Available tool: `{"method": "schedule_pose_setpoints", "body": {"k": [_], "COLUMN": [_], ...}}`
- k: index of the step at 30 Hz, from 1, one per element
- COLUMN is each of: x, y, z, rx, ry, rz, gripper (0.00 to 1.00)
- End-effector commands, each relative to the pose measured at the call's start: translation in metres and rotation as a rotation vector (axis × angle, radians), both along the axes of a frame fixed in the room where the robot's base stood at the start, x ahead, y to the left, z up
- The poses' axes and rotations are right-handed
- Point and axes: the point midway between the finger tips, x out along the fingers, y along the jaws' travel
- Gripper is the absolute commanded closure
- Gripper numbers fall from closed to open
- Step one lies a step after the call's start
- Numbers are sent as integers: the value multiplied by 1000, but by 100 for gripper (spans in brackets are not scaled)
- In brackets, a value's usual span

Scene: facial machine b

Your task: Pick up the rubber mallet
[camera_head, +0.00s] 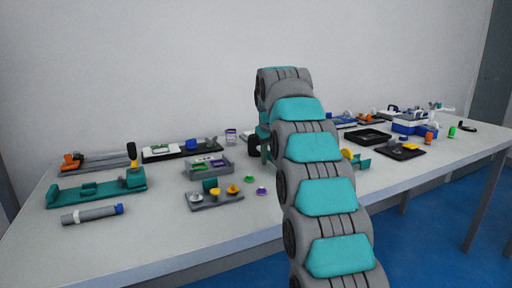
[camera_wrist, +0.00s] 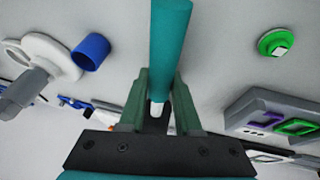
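A teal rod (camera_wrist: 170,45) with a small white tip (camera_wrist: 157,109) runs down from the top edge of the wrist view. It lies between the two green fingers of my gripper (camera_wrist: 161,85) and seems to fill the gap. I cannot tell if the fingers press on it. No mallet head shows in the wrist view, so I cannot be sure that this rod is the rubber mallet's handle. In the head view my arm hides most of my gripper and what is near it. I make out no other mallet there.
A grey tray (camera_head: 208,166) with purple and green pieces stands left of my arm, as also in the wrist view (camera_wrist: 256,112). A green button (camera_wrist: 277,42) lies near it. A white disc part (camera_wrist: 48,55) and blue cylinder (camera_wrist: 91,52) are at left.

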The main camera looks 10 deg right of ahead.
Motion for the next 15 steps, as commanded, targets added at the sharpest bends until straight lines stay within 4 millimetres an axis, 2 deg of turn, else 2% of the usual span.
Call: {"method": "schedule_pose_setpoints", "body": {"k": [3, 15], "x": [0, 0], "y": [0, 0], "z": [0, 0], "rx": [0, 0], "ry": [1, 0], "rz": [0, 0], "gripper": [100, 100]}}
